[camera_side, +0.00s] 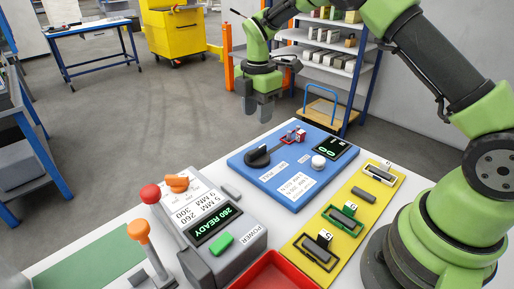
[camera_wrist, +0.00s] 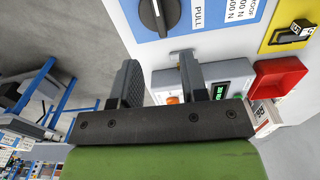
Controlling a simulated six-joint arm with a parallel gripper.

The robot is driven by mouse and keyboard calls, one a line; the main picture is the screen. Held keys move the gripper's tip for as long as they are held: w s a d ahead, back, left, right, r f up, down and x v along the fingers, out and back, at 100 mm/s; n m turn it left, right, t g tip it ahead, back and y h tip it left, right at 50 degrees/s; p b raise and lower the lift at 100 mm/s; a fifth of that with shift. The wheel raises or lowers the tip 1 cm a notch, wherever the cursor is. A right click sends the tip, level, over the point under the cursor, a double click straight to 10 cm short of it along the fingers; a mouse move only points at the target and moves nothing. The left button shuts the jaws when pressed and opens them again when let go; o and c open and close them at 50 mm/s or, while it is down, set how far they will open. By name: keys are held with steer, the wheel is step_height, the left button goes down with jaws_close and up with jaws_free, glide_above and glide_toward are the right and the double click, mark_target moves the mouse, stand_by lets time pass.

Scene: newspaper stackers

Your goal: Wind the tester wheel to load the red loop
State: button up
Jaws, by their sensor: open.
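The blue tester panel (camera_side: 262,178) lies on the white table. Its black wheel (camera_side: 258,157) with a raised grip bar is at the left end; the wrist view shows part of the wheel (camera_wrist: 155,14) at the top edge. The red loop (camera_side: 299,135) sits by metal fittings at the panel's far edge; its exact seating is too small to tell. The panel's display (camera_side: 332,149) seems to read zeros. My gripper (camera_side: 262,113) is open and empty, above and beyond the panel's far side, apart from the wheel. Its two fingers (camera_wrist: 160,64) show nothing between them.
A red tray (camera_side: 262,274) and an orange-topped lever (camera_side: 138,231) are near the front. The air around my gripper looks clear.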

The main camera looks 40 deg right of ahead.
mark_target(257, 149)
steer(key=shift+w+d+f+n, duration=0.1)
steer(key=shift+f+n, duration=0.2)
steer(key=shift+f, duration=0.6)
step_height(257, 149, down, 9)
steer(key=shift+f, duration=0.1)
jaws_close()
